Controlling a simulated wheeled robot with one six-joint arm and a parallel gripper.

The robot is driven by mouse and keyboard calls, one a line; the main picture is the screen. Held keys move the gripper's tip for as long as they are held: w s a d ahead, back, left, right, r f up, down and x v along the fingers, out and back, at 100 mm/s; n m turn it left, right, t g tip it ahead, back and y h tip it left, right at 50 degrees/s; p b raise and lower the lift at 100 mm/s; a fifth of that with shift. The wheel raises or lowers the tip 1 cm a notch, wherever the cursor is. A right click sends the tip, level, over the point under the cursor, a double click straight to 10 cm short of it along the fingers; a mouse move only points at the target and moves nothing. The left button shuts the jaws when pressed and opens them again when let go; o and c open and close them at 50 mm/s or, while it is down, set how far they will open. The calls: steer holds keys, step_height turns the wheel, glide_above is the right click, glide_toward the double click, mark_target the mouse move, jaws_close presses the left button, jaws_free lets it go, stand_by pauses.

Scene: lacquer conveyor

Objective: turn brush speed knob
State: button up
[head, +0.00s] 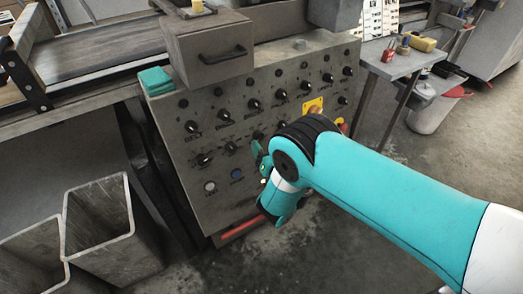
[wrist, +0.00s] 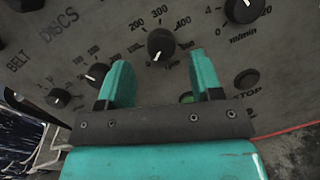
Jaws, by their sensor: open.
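The grey control panel (head: 200,115) carries rows of small black knobs with white pointer marks. Its printed labels are too small to read in the head view, so I cannot tell which knob is the brush speed knob. In the wrist view, a round black knob (wrist: 161,44) with a scale reading 200, 300, 400 shows just beyond and between my fingertips, not gripped. My gripper (wrist: 158,62) is open, its two teal fingers apart. In the head view my gripper (head: 262,160) is close to the panel's lower middle and hides some knobs.
Other knobs (wrist: 97,72) (wrist: 244,10) flank the near one, with a dark button (wrist: 246,78) at right. BELT and DISCS are legible at left. The head view shows a yellow-backed emergency button (head: 314,106), open bins (head: 98,225) at lower left and a side table (head: 402,62).

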mark_target(260, 137)
steer(key=shift+w+f+b, duration=0.15)
steer(key=shift+f+b, duration=0.2)
steer(key=shift+b, duration=0.25)
steer(key=shift+w+r, duration=0.15)
steer(key=shift+r, duration=0.15)
steer(key=shift+w+a+r, duration=0.1)
steer(key=shift+w+a, duration=0.05)
steer(key=shift+w, duration=0.2)
steer(key=shift+x, duration=0.9)
steer(key=shift+a, duration=0.15)
steer(key=c, duration=0.9)
